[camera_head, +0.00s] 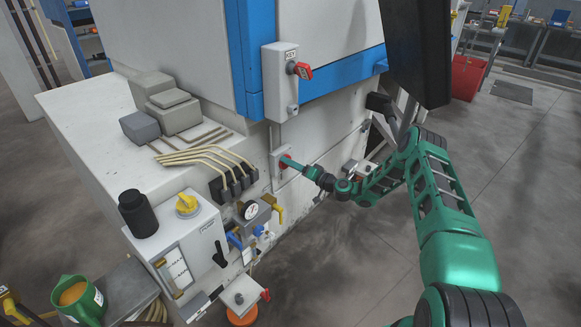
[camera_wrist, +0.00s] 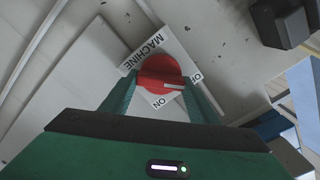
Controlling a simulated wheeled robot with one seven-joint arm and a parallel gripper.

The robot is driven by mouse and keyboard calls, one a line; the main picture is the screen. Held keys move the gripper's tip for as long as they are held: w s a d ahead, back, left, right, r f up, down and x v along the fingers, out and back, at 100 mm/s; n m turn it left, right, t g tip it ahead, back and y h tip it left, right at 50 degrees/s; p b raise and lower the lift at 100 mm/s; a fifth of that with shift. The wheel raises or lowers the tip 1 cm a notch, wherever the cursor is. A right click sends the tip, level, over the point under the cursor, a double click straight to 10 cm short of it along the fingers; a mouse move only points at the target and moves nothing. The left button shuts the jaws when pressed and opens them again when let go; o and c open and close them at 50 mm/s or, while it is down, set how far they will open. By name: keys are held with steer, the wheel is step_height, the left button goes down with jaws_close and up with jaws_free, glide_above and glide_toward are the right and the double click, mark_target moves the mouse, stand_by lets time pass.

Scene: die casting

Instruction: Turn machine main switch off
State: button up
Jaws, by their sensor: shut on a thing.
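The machine main switch is a red round knob (camera_wrist: 158,72) on a white plate (camera_wrist: 175,45) lettered MACHINE, ON and OFF. A white mark on the knob points right in the wrist view, toward the side where OFF is printed; the finger partly covers that label. My gripper (camera_wrist: 160,88) is shut on the knob, one green finger on each side. In the head view, the switch plate (camera_head: 276,168) is on the white machine wall, and my gripper (camera_head: 288,162) reaches it from the right, hiding most of the knob.
A KEY switch box (camera_head: 281,85) with a red handle is above the main switch. A dark monitor (camera_head: 415,50) hangs at upper right. Open floor lies right of the machine.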

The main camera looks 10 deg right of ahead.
steer(key=shift+s+a+f+n, duration=0.1)
steer(key=shift+s+f+n, duration=0.05)
steer(key=shift+f+n, duration=0.2)
stand_by(0.3)
steer(key=o, duration=1)
steer(key=shift+o, duration=0.2)
steer(key=shift+r, duration=0.1)
steer(key=v, duration=1)
steer(key=shift+s+d, duration=0.2)
steer(key=shift+d, duration=0.1)
